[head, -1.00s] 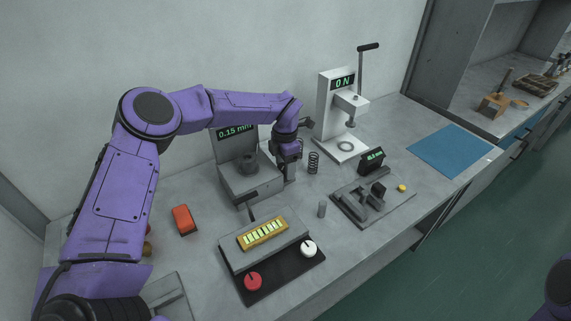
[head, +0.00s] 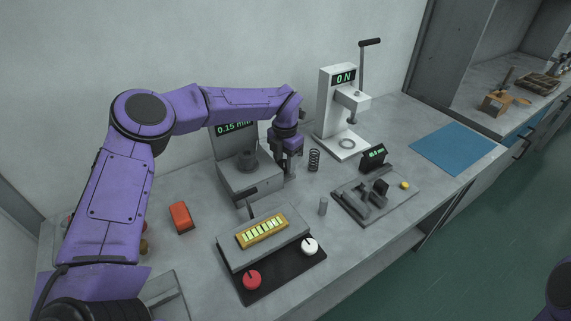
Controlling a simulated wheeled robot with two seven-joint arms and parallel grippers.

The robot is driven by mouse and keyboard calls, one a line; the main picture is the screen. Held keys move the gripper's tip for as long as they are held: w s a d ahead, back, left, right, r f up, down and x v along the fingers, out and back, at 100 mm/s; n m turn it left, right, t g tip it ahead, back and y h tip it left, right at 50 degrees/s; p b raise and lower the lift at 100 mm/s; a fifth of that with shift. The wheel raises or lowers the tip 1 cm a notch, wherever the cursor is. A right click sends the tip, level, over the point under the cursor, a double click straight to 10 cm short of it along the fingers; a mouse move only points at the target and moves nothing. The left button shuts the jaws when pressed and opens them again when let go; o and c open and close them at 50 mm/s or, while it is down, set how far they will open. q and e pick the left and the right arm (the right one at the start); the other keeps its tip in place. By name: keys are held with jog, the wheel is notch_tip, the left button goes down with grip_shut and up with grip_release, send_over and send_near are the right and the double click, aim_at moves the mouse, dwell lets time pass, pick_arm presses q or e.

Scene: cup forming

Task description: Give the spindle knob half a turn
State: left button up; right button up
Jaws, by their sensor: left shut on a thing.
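The grey forming machine (head: 250,186) stands at the back middle of the bench. Its display (head: 234,127) reads 0.15 mm, partly covered by my arm, and a dark round cup-shaped part (head: 248,160) sits on its top. My left gripper (head: 289,170) points down at the machine's right side and is shut on the spindle knob, which the fingers and hand hide almost wholly. My right gripper is out of the picture; only a purple part of my right arm shows at the bottom right corner.
A white press (head: 328,112) with a lever and a black spring (head: 314,160) stand close right of my left gripper. A grey fixture (head: 350,205), a small cylinder (head: 323,206), a panel with red and white knobs (head: 285,275) and an orange block (head: 181,217) lie in front. The blue mat (head: 452,148) is clear.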

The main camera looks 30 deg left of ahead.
pick_arm(q)
jog(key=shift+n+b, duration=0.35)
jog(key=shift+n, duration=0.55)
jog(key=shift+a+r, duration=0.1)
jog(key=o, duration=0.9)
jog(key=shift+c, duration=0.2)
jog(key=shift+o, duration=1)
